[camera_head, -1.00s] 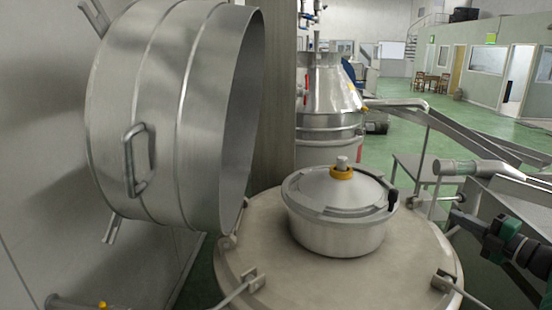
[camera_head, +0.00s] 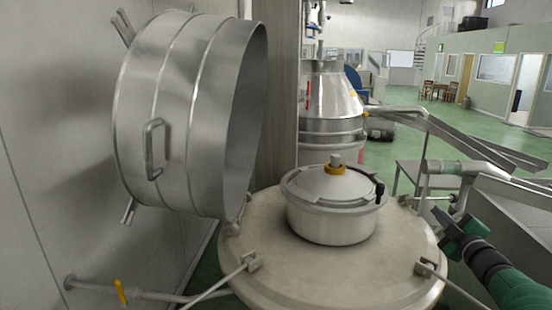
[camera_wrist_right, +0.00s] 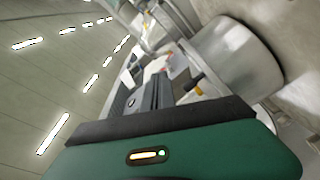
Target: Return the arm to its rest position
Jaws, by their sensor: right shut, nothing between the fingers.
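My right arm comes in from the lower right in the head view. Its green and black gripper (camera_head: 440,217) is shut and empty. It points up and left, in front of the pipework, to the right of the round steel tank. In the right wrist view my gripper's green housing fills the bottom, with a dark bar above it. My left gripper is not in view.
A round steel tank top (camera_head: 270,265) carries a lidded pot (camera_head: 330,225). Metal pipes and chutes (camera_head: 470,170) lie close behind my right gripper.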

